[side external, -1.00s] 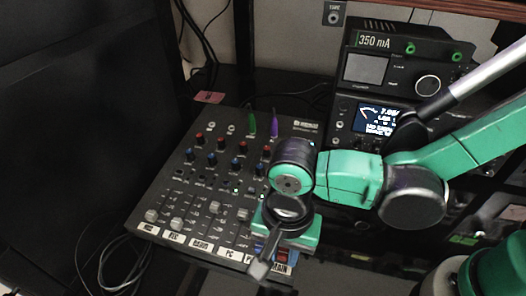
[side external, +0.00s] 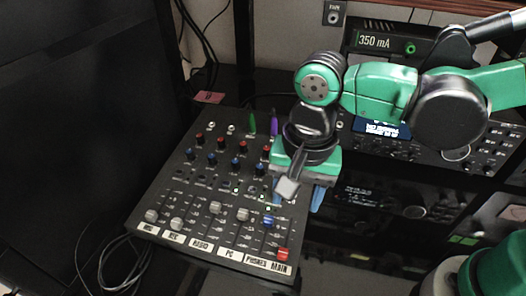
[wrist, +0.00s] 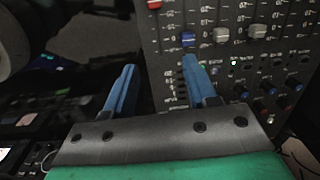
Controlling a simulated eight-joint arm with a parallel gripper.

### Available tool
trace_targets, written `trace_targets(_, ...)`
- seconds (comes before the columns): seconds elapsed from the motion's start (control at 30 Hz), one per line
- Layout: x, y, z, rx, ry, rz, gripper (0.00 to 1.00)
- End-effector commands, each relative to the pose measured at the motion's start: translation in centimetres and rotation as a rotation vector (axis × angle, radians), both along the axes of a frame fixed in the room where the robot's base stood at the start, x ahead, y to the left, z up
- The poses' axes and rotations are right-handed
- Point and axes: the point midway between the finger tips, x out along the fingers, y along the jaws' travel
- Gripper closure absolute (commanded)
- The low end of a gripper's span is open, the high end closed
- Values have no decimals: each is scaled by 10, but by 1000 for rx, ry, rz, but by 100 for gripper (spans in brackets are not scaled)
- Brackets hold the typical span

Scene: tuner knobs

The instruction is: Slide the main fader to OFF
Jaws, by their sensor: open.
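The mixer (side external: 160,190) has a row of faders along its near edge, with paper labels below them. The main fader's red cap (side external: 283,254) is at the near right corner, close to the MAIN label (side external: 282,269). In the wrist view the red cap (wrist: 154,4) is cut by the top edge. My gripper (side external: 297,203) is above the mixer's right side, back from the red cap and apart from it. In the wrist view my gripper (wrist: 159,65) has its two blue fingers spread, with nothing between them. An OFF mark is not readable.
A blue fader cap (side external: 268,222) sits left of and behind the red one. Pale caps (side external: 215,207) stand on the other faders. Knobs (side external: 235,160) fill the rear of the panel. Black rack devices (side external: 450,155) stand right. Cables (side external: 125,265) lie at left.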

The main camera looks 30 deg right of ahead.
Motion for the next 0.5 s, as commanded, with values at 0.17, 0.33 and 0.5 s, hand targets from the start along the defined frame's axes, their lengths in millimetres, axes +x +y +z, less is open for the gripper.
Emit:
trace_targets(0.17,13,-36,11,37,-119,140,49)
trace_targets(0.33,21,-69,19,28,-242,280,49)
trace_targets(0.5,25,-101,25,-27,-368,419,49)
